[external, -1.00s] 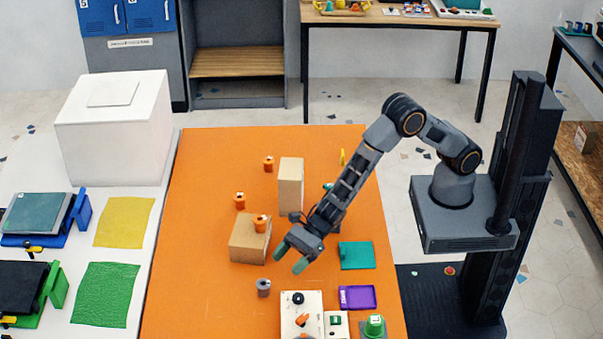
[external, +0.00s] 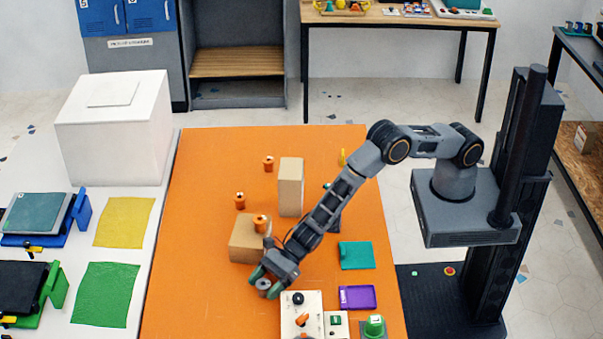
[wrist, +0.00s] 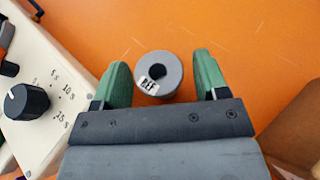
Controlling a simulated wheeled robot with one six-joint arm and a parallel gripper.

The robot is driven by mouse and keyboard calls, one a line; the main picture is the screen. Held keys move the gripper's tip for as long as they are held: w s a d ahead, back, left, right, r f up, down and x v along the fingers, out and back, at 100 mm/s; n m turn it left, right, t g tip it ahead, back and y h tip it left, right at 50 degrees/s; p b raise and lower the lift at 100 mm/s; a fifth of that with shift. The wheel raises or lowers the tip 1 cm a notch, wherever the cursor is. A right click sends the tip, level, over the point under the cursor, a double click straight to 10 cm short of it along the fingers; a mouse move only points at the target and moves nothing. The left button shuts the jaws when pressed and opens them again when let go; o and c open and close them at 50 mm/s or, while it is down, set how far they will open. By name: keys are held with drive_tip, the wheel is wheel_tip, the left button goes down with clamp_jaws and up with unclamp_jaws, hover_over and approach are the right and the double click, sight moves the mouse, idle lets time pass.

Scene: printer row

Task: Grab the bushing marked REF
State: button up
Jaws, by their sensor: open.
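The grey bushing (wrist: 168,72) has a dark centre hole and a white label that reads REF. It stands on the orange table between the green fingertips of my gripper (wrist: 160,82) in the wrist view. My gripper is open, with a gap on each side of the bushing, wider on the right. In the external view my gripper (external: 264,284) is low over the grey bushing (external: 263,284), which is partly hidden by the fingers. Several orange bushings stand farther back, one of them (external: 261,223) on a cardboard box.
A cream control panel with a black knob (wrist: 26,101) is close to the left of my gripper in the wrist view. The cardboard box (external: 247,250) stands just behind my gripper. The orange table (external: 195,300) is clear at left.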

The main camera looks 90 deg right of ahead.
drive_tip(key=shift+w+a+f, duration=0.1)
drive_tip(key=c, duration=0.9)
drive_tip(key=shift+c, duration=0.2)
drive_tip(key=shift+r, duration=0.2)
